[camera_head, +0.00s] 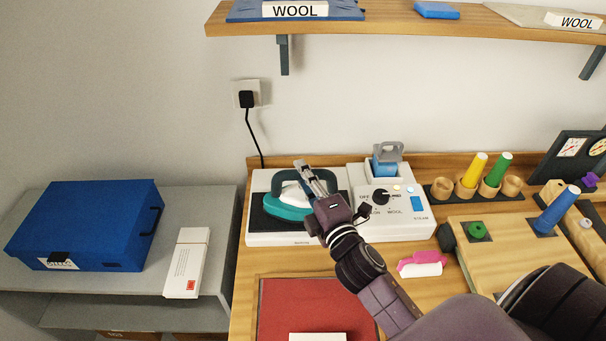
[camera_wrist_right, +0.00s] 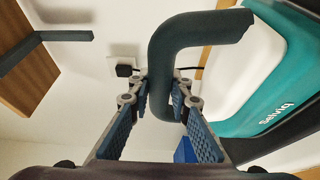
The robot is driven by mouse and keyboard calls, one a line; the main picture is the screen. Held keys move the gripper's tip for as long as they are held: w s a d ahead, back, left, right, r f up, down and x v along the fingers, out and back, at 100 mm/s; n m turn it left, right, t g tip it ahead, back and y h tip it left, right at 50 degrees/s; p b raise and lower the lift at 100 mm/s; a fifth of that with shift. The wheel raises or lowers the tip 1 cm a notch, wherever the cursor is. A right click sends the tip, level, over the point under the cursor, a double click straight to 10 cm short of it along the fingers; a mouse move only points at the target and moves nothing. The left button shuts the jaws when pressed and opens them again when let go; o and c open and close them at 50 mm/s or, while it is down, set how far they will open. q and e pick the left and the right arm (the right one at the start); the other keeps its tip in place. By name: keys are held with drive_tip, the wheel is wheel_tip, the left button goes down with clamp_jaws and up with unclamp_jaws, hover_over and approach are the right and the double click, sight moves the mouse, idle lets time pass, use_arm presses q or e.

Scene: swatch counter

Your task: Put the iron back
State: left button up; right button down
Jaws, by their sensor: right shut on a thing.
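The iron (camera_head: 287,207) has a teal and white body and a dark green handle. It sits on or just over the dark pad of the white ironing station (camera_head: 265,239) at the back of the counter. I cannot tell whether its sole touches the pad. My right gripper (camera_head: 305,167) reaches in from the front and is shut on the handle. In the right wrist view the iron's handle (camera_wrist_right: 165,50) passes between the fingers of my right gripper (camera_wrist_right: 160,97), with the teal body to the right. My left gripper is not in view.
The station's control panel (camera_head: 395,223) with a dial and a blue tank stands right of the iron. A red mat (camera_head: 315,305) lies in front. Left are a blue case (camera_head: 85,225) and white box (camera_head: 187,262). Thread cones and a wooden block (camera_head: 510,250) crowd the right. A shelf (camera_head: 400,28) hangs above.

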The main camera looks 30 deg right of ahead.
drive_tip(key=shift+r, duration=0.25)
drive_tip(key=shift+f, duration=0.15)
drive_tip(key=c, duration=1.8)
unclamp_jaws()
drive_tip(key=shift+f, duration=0.15)
drive_tip(key=shift+s, duration=0.3)
drive_tip(key=s+a+b, duration=0.1)
drive_tip(key=s+b, duration=0.2)
drive_tip(key=s, duration=0.8)
drive_tip(key=shift+s+b, duration=0.25)
drive_tip(key=shift+b, duration=0.05)
